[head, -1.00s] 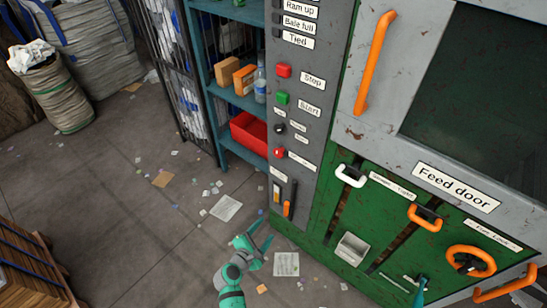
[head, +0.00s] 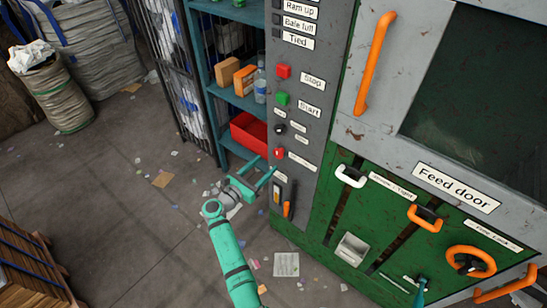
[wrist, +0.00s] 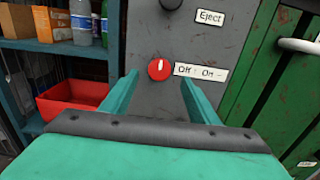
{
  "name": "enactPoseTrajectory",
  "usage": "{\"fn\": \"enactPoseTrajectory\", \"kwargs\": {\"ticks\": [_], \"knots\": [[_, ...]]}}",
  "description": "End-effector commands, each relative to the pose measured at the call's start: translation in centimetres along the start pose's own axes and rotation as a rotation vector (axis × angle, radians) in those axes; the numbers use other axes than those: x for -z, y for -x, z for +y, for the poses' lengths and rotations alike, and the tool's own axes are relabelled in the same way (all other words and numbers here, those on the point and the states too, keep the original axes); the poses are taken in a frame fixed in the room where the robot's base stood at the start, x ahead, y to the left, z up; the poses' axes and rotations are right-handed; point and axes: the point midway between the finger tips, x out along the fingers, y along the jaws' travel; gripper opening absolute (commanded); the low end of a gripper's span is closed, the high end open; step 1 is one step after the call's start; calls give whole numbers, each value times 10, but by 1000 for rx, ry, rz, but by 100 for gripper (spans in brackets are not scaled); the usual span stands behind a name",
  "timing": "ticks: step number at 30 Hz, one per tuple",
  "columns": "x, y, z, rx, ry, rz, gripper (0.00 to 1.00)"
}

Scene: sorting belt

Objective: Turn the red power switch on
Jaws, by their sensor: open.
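The red power switch (wrist: 159,69) is a round red knob with a white mark on the grey panel. The mark looks about upright in the wrist view. A white label (wrist: 201,72) reading "Off - On" is to its right. In the head view the switch (head: 279,153) is small, below the black knob. My gripper (head: 267,164) is open and empty, in front of the panel just below and left of the switch. In the wrist view, my gripper's fingers (wrist: 160,82) stand on either side of the switch, apparently short of it.
A green start button (head: 282,98) and a red stop button (head: 284,71) are higher on the panel. An orange-handled lever (head: 288,209) is below. A shelf with a red bin (head: 249,134) stands to the left. A white handle (wrist: 298,45) juts out at right.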

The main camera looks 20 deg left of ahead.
Motion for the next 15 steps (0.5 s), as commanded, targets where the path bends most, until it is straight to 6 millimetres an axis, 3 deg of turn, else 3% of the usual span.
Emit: {"fn": "enactPoseTrajectory", "kwargs": {"ticks": [6, 15], "knots": [[0, -39, 0, 1, 0, 0, 55], [0, -64, 0, 0, -1, 1, 55]]}}
